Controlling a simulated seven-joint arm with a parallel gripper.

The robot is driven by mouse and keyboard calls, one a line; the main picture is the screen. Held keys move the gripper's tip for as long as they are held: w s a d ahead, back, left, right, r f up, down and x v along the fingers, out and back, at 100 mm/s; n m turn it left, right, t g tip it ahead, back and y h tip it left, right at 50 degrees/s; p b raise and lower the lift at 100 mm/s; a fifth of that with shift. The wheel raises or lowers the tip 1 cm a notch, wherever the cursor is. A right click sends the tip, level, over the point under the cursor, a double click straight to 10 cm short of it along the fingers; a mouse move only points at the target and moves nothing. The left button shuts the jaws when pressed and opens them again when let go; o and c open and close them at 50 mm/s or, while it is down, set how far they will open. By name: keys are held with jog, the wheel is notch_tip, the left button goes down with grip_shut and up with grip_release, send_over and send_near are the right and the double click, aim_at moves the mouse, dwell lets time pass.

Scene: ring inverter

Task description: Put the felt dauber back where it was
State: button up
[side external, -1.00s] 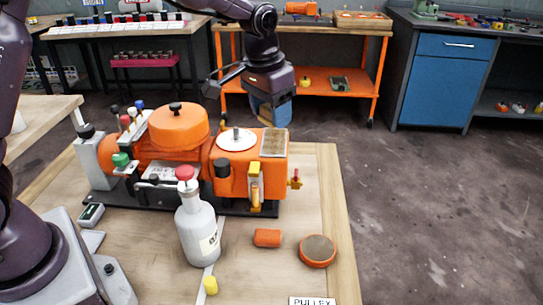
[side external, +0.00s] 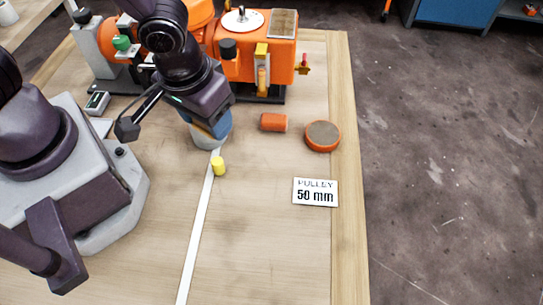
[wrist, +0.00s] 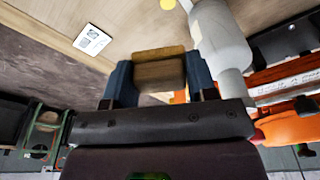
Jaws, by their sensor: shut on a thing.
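The felt dauber, a tan, brownish block (wrist: 160,70), is between my gripper's two blue fingers in the wrist view. My gripper (side external: 212,124) is shut on it. In the side view, the dauber is hidden by my fingers and wrist. My gripper is over the workbench, in line with the grey-white bottle (side external: 208,141), which it mostly covers there. In the wrist view the bottle (wrist: 222,38) stands just to the right of my fingers. I cannot tell whether they touch.
The orange machine (side external: 262,68) stands behind my gripper. An orange cylinder (side external: 273,122), a round orange piece with a brown top (side external: 322,135), a yellow peg (side external: 218,166) and a "PULLEY 50 mm" card (side external: 315,192) lie on the bench (side external: 265,250). The front bench is clear.

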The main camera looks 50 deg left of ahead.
jog(key=s+a+f+n, duration=0.2)
jog(key=s+a+n, duration=0.1)
jog(key=n, duration=0.3)
send_over(272, 161)
jog(key=shift+y, duration=0.4)
jog(key=f, duration=0.9)
jog(key=shift+s+f, duration=0.2)
jog(key=shift+s, duration=0.15)
jog(key=shift+w+d+f, duration=0.1)
jog(key=shift+f, duration=0.8)
jog(key=shift+w+d+f, duration=0.1)
jog(key=shift+f, duration=0.75)
jog(key=shift+f, duration=0.15)
jog(key=o, duration=1)
